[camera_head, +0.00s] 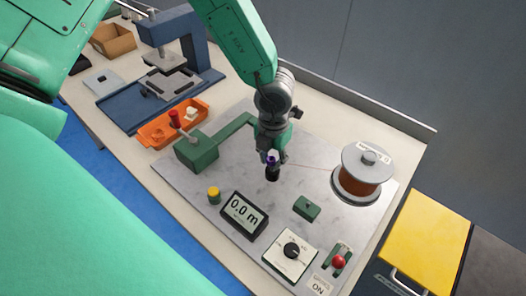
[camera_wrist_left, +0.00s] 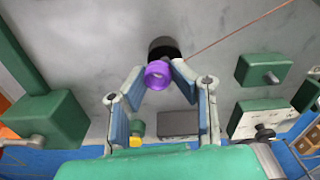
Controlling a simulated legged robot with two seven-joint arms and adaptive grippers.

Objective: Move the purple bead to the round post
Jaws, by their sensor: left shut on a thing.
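The purple bead (camera_head: 271,158) is a small ring; it also shows in the left wrist view (camera_wrist_left: 158,75). My left gripper (camera_head: 272,157) is shut on it, and in the left wrist view the blue-padded fingers (camera_wrist_left: 158,77) hold it from both sides. A short black round post (camera_head: 272,174) stands on the grey plate right by the bead; it also shows in the left wrist view (camera_wrist_left: 164,46). Whether bead and post touch I cannot tell. My right gripper is not in view.
A copper wire runs from the spool (camera_head: 362,175) towards the post. A green arm block (camera_head: 196,152), a display (camera_head: 243,214), a yellow button (camera_head: 213,194), a small green block (camera_head: 306,207) and a dial box (camera_head: 290,256) surround it. An orange tray (camera_head: 158,132) lies left.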

